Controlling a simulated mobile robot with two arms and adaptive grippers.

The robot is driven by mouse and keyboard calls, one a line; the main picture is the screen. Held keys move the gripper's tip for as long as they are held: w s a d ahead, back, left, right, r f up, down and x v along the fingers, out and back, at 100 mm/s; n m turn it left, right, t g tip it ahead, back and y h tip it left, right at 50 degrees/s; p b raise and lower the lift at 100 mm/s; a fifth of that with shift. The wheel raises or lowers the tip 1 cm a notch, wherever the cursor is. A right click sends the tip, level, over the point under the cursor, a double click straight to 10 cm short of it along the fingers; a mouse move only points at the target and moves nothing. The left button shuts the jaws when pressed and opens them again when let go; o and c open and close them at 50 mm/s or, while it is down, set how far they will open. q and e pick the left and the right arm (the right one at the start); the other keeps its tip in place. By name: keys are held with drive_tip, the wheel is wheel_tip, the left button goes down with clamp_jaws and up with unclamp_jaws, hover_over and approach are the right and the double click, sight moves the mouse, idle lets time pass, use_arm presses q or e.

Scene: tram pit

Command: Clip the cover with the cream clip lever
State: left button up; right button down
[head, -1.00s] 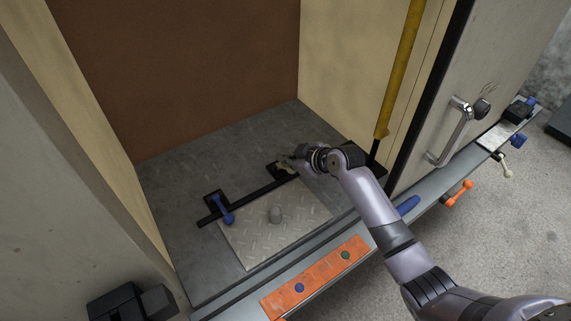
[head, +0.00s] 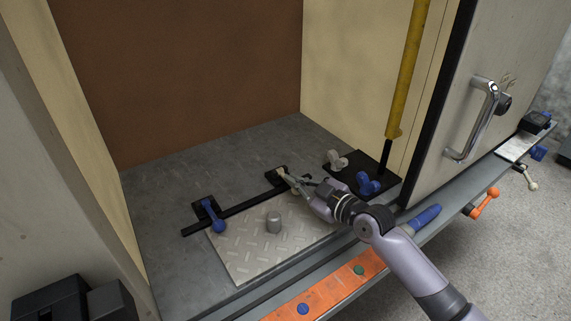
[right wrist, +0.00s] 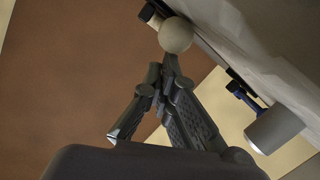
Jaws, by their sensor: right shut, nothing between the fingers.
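The cover is a cream diamond-plate panel (head: 245,248) with a grey knob (head: 274,223), lying in the pit floor. A black bar (head: 240,210) runs along its far edge. The cream clip lever (head: 283,174) stands on a black bracket at the cover's far right corner. Its round cream knob (right wrist: 175,35) shows in the right wrist view. My right gripper (head: 294,180) is shut and empty, its fingertips (right wrist: 168,66) right at that knob; I cannot tell whether they touch. A blue clip lever (head: 214,218) lies towards the cover at the far left corner. My left gripper is not in view.
A black plate (head: 386,177) with a blue fitting (head: 368,184) and a pale fitting (head: 337,160) lies right of my gripper. A yellow pole (head: 408,70) stands above it. An orange strip (head: 330,290) lies in front. The door with a handle (head: 473,120) stands at right.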

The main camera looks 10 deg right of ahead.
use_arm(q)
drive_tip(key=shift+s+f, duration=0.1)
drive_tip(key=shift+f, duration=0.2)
use_arm(e)
drive_tip(key=shift+f, duration=0.15)
drive_tip(key=shift+a+r+p, duration=0.15)
drive_tip(key=shift+r+p, duration=0.2)
drive_tip(key=shift+r, duration=0.15)
drive_tip(key=r+p, duration=0.1)
drive_tip(key=a+r+p, duration=0.1)
drive_tip(key=shift+w+a+r+p, duration=0.2)
drive_tip(key=shift+r+p, duration=0.1)
drive_tip(key=shift+r, duration=0.1)
drive_tip(key=s, duration=0.2)
drive_tip(key=s+b, duration=0.1)
drive_tip(key=shift+d+f, duration=0.35)
drive_tip(key=shift+d, duration=0.05)
drive_tip(key=v, duration=0.4)
drive_tip(key=b+v, duration=0.1)
drive_tip(key=v, duration=0.1)
drive_tip(key=shift+d+f, duration=0.3)
drive_tip(key=shift+d, duration=0.05)
drive_tip(key=shift+s+r, duration=0.2)
drive_tip(key=shift+s, duration=0.1)
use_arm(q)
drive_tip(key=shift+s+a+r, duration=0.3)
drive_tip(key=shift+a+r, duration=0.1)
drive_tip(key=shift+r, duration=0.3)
use_arm(e)
drive_tip(key=shift+d, duration=0.1)
